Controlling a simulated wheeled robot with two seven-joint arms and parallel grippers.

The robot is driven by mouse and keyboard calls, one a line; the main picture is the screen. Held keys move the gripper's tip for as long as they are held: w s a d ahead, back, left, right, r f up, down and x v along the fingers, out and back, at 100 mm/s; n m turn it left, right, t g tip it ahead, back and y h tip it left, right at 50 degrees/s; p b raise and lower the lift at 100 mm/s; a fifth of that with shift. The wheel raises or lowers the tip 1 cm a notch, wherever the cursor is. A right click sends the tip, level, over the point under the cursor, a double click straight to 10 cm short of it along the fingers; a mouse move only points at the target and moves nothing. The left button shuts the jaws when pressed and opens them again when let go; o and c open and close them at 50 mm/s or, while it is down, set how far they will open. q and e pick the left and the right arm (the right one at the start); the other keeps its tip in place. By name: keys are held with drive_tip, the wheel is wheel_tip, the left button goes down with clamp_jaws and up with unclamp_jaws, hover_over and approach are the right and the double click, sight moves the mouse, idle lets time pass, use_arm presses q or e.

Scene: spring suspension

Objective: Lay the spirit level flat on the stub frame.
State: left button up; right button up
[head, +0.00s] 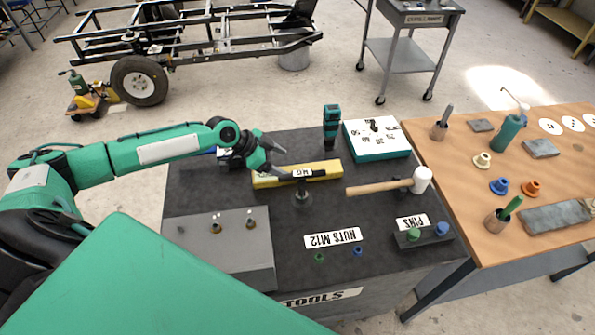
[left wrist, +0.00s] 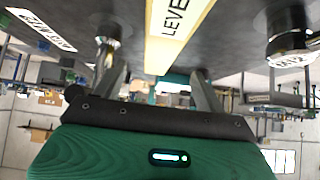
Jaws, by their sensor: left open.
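The spirit level (head: 325,168) is a long yellow bar lying on the dark bench top. Its yellow face with LEVEL lettering also shows in the left wrist view (left wrist: 172,28). My left gripper (head: 280,160) is open above the level's left part. In the left wrist view the level lies beyond and between my two spread fingers (left wrist: 155,70); I cannot tell whether they touch it. A grey block with several short studs (head: 205,248) sits at the bench's front left; I cannot tell whether it is the stub frame. My right gripper is not in view.
A small labelled post (head: 302,192) stands close in front of the level. A mallet (head: 385,186) lies to its right, and a white-topped teal box (head: 377,140) is behind. A black chassis (head: 200,40) stands on the floor at the back.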

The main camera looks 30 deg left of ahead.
sight(291, 167)
use_arm(q)
drive_tip(key=shift+w+d+f, duration=0.15)
drive_tip(key=shift+d+f, duration=0.15)
drive_tip(key=shift+d, duration=0.05)
drive_tip(key=shift+w+d+f+p, duration=0.1)
drive_tip(key=shift+f+p, duration=0.05)
drive_tip(key=shift+p, duration=0.15)
drive_tip(key=p+x, duration=0.1)
drive_tip(key=x, duration=0.2)
drive_tip(key=shift+w+f+p, duration=0.1)
drive_tip(key=shift+f+p, duration=0.1)
drive_tip(key=shift+p, duration=0.15)
drive_tip(key=shift+w+d+f, duration=0.25)
drive_tip(key=shift+f, duration=0.35)
drive_tip(key=c, duration=1.4)
drive_tip(key=shift+o, duration=0.2)
drive_tip(key=shift+r, duration=0.1)
